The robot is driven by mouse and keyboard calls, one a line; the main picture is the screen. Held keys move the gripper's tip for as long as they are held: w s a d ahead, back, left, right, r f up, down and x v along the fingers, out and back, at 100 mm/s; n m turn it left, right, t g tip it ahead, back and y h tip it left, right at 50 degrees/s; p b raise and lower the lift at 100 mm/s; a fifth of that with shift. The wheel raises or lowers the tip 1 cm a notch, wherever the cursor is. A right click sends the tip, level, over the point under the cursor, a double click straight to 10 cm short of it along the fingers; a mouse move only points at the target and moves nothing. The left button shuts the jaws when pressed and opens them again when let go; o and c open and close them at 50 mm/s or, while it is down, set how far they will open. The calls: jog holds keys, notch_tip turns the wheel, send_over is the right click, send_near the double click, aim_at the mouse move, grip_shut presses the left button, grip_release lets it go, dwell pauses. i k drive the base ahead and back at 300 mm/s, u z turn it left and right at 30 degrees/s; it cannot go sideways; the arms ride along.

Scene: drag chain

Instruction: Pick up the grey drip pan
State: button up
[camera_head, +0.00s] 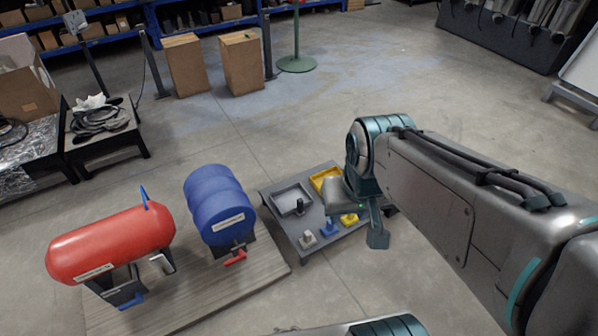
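The grey drip pan (288,197) is a shallow rectangular tray on the left part of a low dark grey table (287,228). A small black piece (299,207) stands at its front right edge; I cannot tell if it is inside or in front. A yellow pan (322,177) lies to its right, partly hidden by my wrist. My gripper (378,238) hangs at the table's right side, to the right of the grey pan and apart from it. Only one finger shows clearly, so its opening cannot be read.
Small grey (308,239), blue (328,228) and yellow (349,219) pieces stand along the table's front. A red tank (112,243) and a blue drum (217,204) rest on a wooden platform (205,302) at left. Cardboard boxes (241,62) stand behind. Floor between is clear.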

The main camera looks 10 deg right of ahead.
aim_at(293, 199)
jog(key=k, duration=0.65)
jog(key=z, duration=0.6)
jog(key=i, duration=0.9)
jog(key=z, duration=0.4)
jog(key=i, duration=0.85)
jog(key=u, duration=1.05)
jog(key=i, duration=0.7)
jog(key=u, duration=0.65)
